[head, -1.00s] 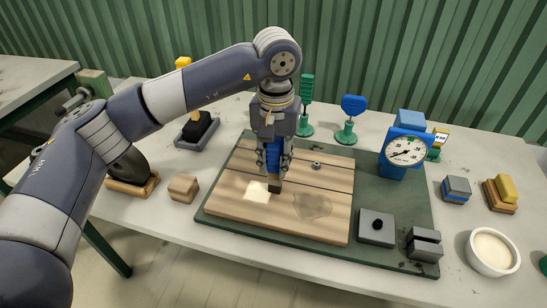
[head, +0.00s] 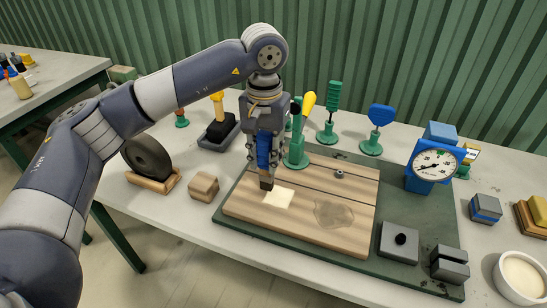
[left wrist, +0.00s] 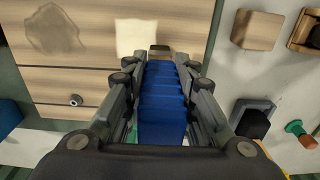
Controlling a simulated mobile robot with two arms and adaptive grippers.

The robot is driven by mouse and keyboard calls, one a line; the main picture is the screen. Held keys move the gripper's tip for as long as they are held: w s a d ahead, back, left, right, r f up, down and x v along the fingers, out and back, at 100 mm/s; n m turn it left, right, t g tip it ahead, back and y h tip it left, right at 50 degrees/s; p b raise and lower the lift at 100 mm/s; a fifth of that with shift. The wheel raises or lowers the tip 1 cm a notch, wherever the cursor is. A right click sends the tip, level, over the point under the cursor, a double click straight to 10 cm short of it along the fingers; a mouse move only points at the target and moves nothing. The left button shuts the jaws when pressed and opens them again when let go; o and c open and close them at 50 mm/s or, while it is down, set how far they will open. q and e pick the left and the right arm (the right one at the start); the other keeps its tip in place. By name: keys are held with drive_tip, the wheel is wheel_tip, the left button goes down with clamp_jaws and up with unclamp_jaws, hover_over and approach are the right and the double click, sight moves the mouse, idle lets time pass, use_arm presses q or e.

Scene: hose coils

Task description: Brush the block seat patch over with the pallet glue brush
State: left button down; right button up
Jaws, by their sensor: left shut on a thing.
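My left gripper (head: 264,155) is shut on the blue handle of the brush (head: 265,150), which points down with a dark tip; the blue handle also fills the left wrist view (left wrist: 162,105). The tip is at the upper left corner of a pale cream square patch (head: 280,198) on the wooden board (head: 300,235). I cannot tell whether it touches the board. In the left wrist view the pale patch (left wrist: 133,36) lies just left of the tip. A darker irregular stain (head: 334,214) is right of the pale patch. My right gripper is not in view.
The board lies on a dark green mat (head: 400,270). A bowl of cream stuff (head: 523,278) stands at the right. A wooden block (head: 203,186) lies left.

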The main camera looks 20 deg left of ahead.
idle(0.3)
use_arm(q)
drive_tip(key=d, duration=0.7)
drive_tip(key=shift+w+d, duration=0.2)
drive_tip(key=shift+a, duration=0.1)
idle(0.4)
drive_tip(key=shift+s+a+b, duration=0.25)
drive_tip(key=shift+a+b, duration=0.1)
drive_tip(key=shift+a, duration=1.5)
drive_tip(key=shift+s+a+b, duration=0.2)
drive_tip(key=shift+a+b, duration=0.1)
drive_tip(key=shift+a, duration=1.5)
drive_tip(key=shift+r, duration=0.1)
